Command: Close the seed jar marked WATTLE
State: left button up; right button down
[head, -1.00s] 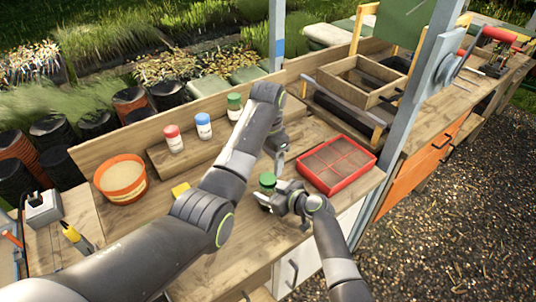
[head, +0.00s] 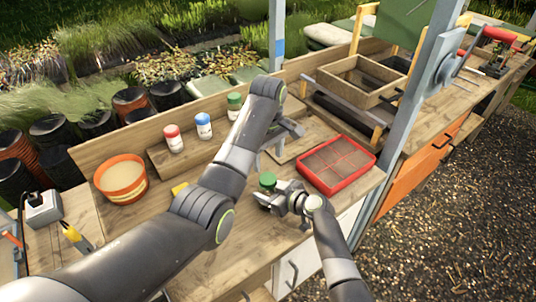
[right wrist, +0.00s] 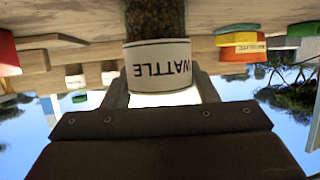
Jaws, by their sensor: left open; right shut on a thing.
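The WATTLE jar (right wrist: 156,20) fills the top middle of the right wrist view, upside down there, with dark seeds inside and its name on a white label (right wrist: 158,66). My right gripper (right wrist: 160,92) is shut on the jar, its fingers either side of the label. In the head view, a green lid (head: 267,181) shows at the jar's top, beside my right gripper (head: 275,198). Whether the lid is fully seated cannot be told. My left gripper (head: 284,139) is open, above and behind the jar, apart from it, partly hidden by its arm.
Jars with red (head: 172,131), blue (head: 204,119) and green (head: 234,99) lids stand at the back of the bench. A red tray (head: 362,176) is close on the right.

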aim_at(268, 178)
pick_arm(q)
jog(key=n, duration=0.3)
jog(key=shift+r, duration=0.1)
dwell(0.3)
jog(key=shift+f, duration=4.05)
jog(key=shift+c, duration=0.4)
